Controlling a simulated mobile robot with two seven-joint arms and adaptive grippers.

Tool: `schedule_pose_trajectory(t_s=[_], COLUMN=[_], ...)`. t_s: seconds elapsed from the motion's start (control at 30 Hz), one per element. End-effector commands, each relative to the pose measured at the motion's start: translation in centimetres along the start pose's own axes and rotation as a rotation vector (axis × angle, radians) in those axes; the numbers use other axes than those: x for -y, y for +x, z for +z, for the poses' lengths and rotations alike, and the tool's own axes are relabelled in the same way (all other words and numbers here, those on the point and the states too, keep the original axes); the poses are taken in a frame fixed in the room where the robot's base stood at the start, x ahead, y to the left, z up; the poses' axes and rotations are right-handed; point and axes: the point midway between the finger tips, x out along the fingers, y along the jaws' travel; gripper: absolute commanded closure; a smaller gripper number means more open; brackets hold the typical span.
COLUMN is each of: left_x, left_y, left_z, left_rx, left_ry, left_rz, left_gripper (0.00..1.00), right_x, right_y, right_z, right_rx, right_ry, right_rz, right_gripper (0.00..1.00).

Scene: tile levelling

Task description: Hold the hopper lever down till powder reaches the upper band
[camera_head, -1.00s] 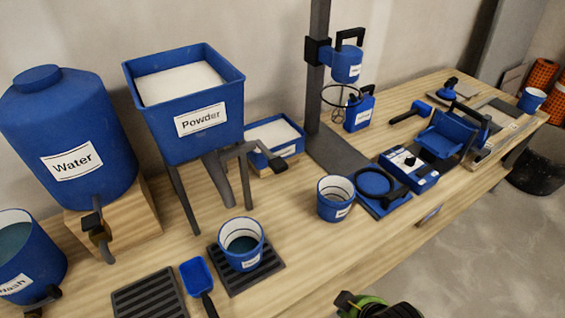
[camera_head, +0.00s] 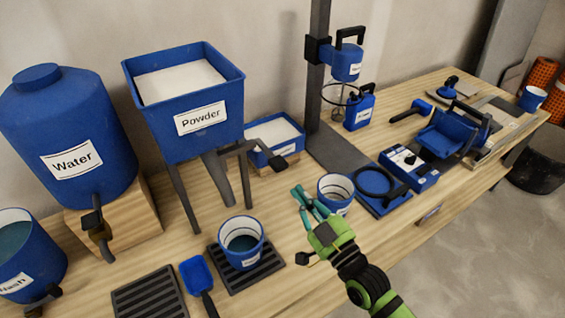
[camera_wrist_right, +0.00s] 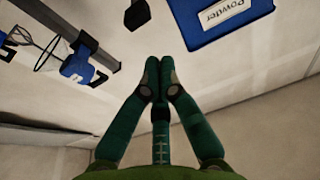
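The blue hopper labelled Powder (camera_head: 190,120) stands on dark legs and holds white powder. Its dark lever (camera_head: 262,148) reaches out to the right and ends in a black knob (camera_head: 279,162). Below stands a blue bucket (camera_head: 242,255) with dark liquid and lines on its white inner wall. My right gripper (camera_head: 301,195) is above the table, in front of and below the knob, touching nothing. In the right wrist view its fingertips (camera_wrist_right: 160,78) meet with nothing between them; the hopper (camera_wrist_right: 226,20) and black knob (camera_wrist_right: 137,14) show beyond. My left gripper is out of view.
The bucket stands on a slatted grate (camera_head: 272,275). A blue scoop (camera_head: 196,273) lies beside it. A second bucket (camera_head: 336,187) is close behind my right gripper. A powder tray (camera_head: 275,137) sits behind the lever. The water tank (camera_head: 68,130) is at left.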

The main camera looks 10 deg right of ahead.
Motion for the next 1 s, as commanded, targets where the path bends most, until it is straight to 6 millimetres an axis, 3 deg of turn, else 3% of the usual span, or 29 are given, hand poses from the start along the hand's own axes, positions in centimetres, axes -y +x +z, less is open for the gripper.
schedule_pose_trajectory(t_s=[0.2,0.67,0.87,1.0], left_x=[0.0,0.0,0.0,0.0], left_y=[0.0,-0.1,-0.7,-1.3], left_z=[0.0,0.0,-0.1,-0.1], left_rx=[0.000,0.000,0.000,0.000], left_ry=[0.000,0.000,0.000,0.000], left_rz=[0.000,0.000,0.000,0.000], left_gripper=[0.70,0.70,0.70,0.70], right_x=[-1.0,-1.1,-1.2,-1.2], right_y=[0.4,0.7,3.3,6.3], right_z=[-1.9,-2.2,-2.8,-3.3], right_rx=[-0.121,-0.137,-0.139,-0.139], right_ry=[-0.002,-0.002,-0.001,-0.001], right_rz=[0.017,0.021,0.020,0.020], right_gripper=[1.00,1.00,1.00,1.00])
